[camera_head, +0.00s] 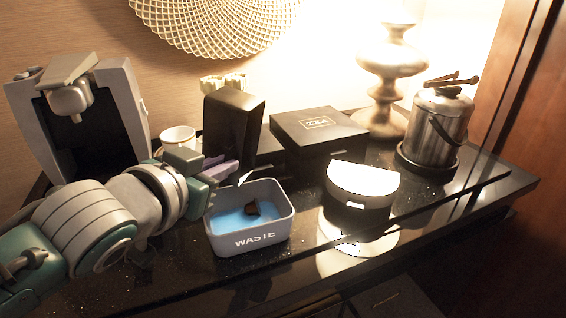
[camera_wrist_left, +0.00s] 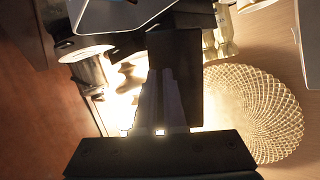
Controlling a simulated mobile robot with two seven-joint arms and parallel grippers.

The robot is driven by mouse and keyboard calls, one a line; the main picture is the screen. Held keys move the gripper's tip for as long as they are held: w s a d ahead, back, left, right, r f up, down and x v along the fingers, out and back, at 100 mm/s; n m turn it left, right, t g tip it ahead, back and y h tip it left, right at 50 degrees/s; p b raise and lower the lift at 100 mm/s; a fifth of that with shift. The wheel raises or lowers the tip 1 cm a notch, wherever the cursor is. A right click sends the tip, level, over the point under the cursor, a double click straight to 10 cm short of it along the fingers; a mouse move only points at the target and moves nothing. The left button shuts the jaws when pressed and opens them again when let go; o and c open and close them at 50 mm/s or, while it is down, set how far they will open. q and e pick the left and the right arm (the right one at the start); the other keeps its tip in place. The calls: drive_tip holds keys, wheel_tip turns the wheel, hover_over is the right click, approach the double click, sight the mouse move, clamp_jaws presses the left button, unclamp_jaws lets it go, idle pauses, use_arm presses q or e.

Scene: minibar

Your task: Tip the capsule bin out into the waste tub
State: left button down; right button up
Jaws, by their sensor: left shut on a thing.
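The capsule bin (camera_head: 226,128) looks like a dark box, steeply tilted above the back left of the waste tub. My left gripper (camera_head: 222,170) is shut on it; in the left wrist view the dark bin (camera_wrist_left: 177,75) fills the middle, at the fingers. I cannot see into its opening. The waste tub (camera_head: 248,238) is grey, marked WASTE, with a blue inside. A dark brown piece, apparently a capsule (camera_head: 252,208), lies in it. The tub's rim also shows at the top of the left wrist view (camera_wrist_left: 95,22). My right gripper is in neither view.
A coffee machine (camera_head: 120,110) and a white cup (camera_head: 178,139) stand at the back left. A TEA box (camera_head: 318,135), a lamp (camera_head: 392,65) and an ice bucket (camera_head: 440,125) stand behind and right. A half-round white-topped piece (camera_head: 362,182) sits right of the tub.

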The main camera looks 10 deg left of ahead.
use_arm(q)
drive_tip(key=shift+d+m, duration=0.15)
drive_tip(key=shift+m, duration=0.15)
idle(0.5)
drive_tip(key=shift+s+d+m+y+b, duration=0.15)
drive_tip(key=shift+d+m+y+b, duration=0.25)
drive_tip(key=shift+y, duration=0.1)
idle(0.8)
